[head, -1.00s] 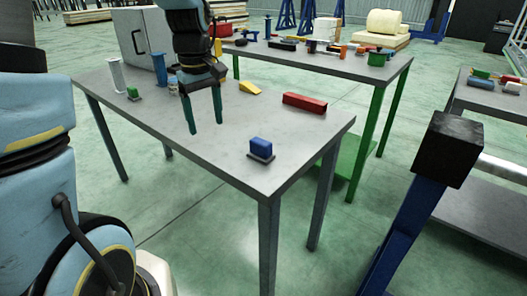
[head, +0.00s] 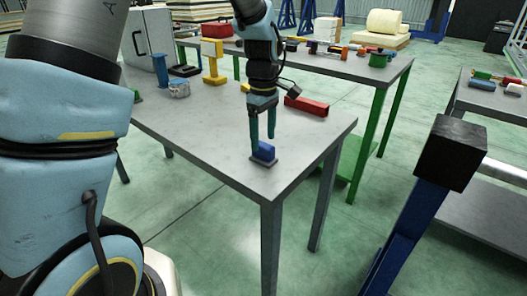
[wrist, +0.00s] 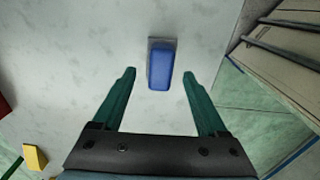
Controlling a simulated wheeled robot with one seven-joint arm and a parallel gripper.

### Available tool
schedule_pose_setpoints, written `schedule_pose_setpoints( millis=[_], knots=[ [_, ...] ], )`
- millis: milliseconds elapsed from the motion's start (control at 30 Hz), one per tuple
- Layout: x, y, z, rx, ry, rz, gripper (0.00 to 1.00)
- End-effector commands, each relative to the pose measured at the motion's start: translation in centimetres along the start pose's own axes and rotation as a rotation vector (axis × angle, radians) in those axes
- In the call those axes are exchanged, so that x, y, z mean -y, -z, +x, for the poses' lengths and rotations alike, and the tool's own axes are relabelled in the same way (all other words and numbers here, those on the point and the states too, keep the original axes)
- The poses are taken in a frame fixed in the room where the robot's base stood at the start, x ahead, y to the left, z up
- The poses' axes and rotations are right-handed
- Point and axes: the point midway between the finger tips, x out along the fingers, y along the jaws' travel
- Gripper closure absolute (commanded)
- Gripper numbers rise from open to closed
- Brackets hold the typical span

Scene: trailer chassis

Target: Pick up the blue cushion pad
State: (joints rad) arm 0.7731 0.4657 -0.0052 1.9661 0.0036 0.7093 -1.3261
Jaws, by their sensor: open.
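The blue cushion pad (head: 265,152) is a small upright block on a thin dark base plate, near the front right corner of the grey table (head: 205,135). It also shows in the wrist view (wrist: 160,66), near the top centre. My gripper (head: 262,141) is open above the pad, with its green fingers pointing down. In the wrist view the fingertips (wrist: 160,73) lie on either side of the pad, with a gap on both sides.
A red block (head: 306,106) lies behind my gripper. A yellow wedge (wrist: 35,157) is at the wrist view's lower left. The table's front left surface is clear.

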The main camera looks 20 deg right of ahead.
Motion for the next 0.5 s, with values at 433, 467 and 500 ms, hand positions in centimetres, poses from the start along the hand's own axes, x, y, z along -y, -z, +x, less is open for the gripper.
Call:
schedule_pose_setpoints(
  millis=[433, 467, 500],
  knots=[
    [0.1, -0.2, 3.1, 0.002, 0.000, 0.002, 0.24],
    [0.1, -0.2, 3.1, 0.002, 0.000, 0.002, 0.24],
    [0.1, -0.2, 3.1, 0.002, 0.000, 0.002, 0.27]
  ],
)
